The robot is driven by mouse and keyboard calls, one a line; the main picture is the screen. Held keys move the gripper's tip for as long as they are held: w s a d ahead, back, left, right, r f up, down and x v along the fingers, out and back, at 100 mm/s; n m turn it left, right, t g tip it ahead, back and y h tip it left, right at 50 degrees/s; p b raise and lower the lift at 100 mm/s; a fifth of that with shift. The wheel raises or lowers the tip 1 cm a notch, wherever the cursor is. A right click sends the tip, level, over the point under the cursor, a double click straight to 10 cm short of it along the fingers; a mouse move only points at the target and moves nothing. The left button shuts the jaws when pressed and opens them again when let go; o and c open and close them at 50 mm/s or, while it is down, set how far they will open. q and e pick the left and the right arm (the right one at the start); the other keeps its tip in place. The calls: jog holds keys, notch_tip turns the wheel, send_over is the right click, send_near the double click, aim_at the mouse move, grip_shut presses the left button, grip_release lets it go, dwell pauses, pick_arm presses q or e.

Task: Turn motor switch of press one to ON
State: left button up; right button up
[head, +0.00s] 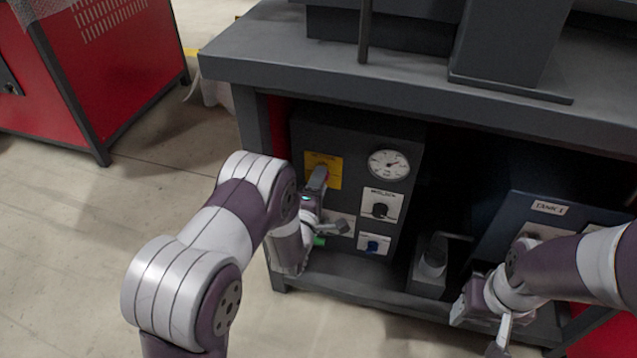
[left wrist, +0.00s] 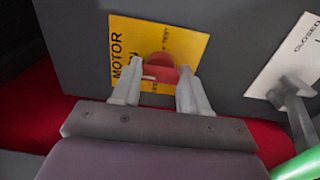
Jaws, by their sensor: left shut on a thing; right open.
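The motor switch is a red knob (left wrist: 160,70) on a yellow plate (left wrist: 192,46) lettered MOTOR. The yellow plate (head: 322,166) also shows in the head view, at the upper left of the dark control panel (head: 350,133). My left gripper (left wrist: 158,82) has one finger on each side of the red knob and is shut on it. In the head view the left gripper (head: 318,180) largely hides the knob. The switch's exact setting cannot be read. My right gripper (head: 492,338) is open and empty, low in front of the bench at the right.
A round gauge (head: 389,165), a black knob (head: 380,210) and a blue knob (head: 373,246) sit beside the switch. A grey lever (left wrist: 294,100) on a CLOSED plate is close right of my left gripper. The bench top (head: 270,60) overhangs the panel. A TANK 1 panel (head: 550,208) stands right.

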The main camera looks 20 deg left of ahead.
pick_arm(q)
jog(key=shift+f, duration=0.1)
jog(key=o, duration=1.1)
jog(key=shift+c, duration=0.2)
jog(key=s+p, duration=0.5)
jog(key=s, duration=0.7)
jog(key=shift+s+a, duration=0.2)
jog(key=shift+s, duration=0.2)
